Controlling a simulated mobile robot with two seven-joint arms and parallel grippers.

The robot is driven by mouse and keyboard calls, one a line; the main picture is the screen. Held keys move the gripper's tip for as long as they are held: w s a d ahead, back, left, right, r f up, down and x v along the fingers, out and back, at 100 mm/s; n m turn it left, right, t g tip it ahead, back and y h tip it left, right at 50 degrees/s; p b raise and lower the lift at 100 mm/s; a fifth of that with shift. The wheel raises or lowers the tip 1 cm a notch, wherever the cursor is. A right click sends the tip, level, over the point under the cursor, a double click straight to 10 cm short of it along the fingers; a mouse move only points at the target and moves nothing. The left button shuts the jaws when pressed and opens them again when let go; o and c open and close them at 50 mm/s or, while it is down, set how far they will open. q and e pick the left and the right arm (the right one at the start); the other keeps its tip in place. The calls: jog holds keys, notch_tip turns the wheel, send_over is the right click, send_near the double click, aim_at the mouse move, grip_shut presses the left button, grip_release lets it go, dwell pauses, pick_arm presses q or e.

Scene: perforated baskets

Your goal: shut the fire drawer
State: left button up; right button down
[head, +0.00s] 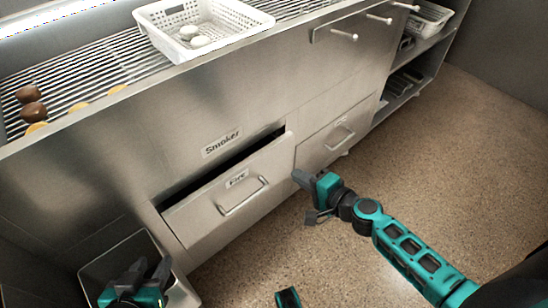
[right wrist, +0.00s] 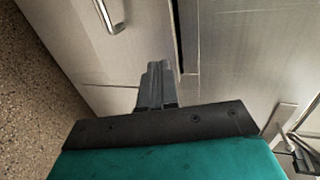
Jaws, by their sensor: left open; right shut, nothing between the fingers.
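The fire drawer (head: 205,215), a steel front labelled "Fire" with a bar handle (head: 243,197), stands partly open under the "Smoker" label. A dark gap shows along its top edge. My right gripper (head: 302,180) is shut and empty at the drawer front's right end, right of the handle; I cannot tell if it touches. In the right wrist view its closed fingers (right wrist: 155,85) point at the steel front (right wrist: 135,50), with the handle (right wrist: 108,14) at the top and the dark gap beside them. My left gripper (head: 143,275) is open at the lower left, over a metal bin.
The metal bin (head: 98,268) stands on the floor left of the drawer. Another drawer (head: 335,138) to the right looks closed. A white perforated basket (head: 215,45) and brown round items (head: 33,112) sit on the grill above. The speckled floor (head: 460,150) at right is clear.

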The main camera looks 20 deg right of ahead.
send_near(263, 148)
jog(key=w+f, duration=0.1)
jog(key=w+a+f+b, duration=0.1)
jog(key=w+f, duration=0.1)
jog(key=shift+f, duration=0.1)
jog(key=shift+w+a, duration=0.3)
jog(key=shift+w, duration=0.25)
pick_arm(q)
jog(key=shift+w+d+f, duration=0.1)
jog(key=shift+d+f, duration=0.05)
jog(key=shift+f, duration=0.3)
pick_arm(e)
jog(key=shift+w, duration=0.15)
pick_arm(q)
jog(key=shift+w+r, duration=0.1)
pick_arm(e)
jog(key=w, duration=0.1)
jog(key=w+a+b, duration=0.1)
jog(key=w, duration=0.2)
jog(key=shift+a+f, duration=0.1)
jog(key=shift+a, duration=0.25)
pick_arm(q)
jog(key=shift+d, duration=0.2)
pick_arm(e)
jog(key=shift+w+a+r, duration=0.1)
jog(key=shift+w+r, duration=0.1)
jog(key=shift+r, duration=0.15)
pick_arm(q)
jog(key=shift+f, duration=0.2)
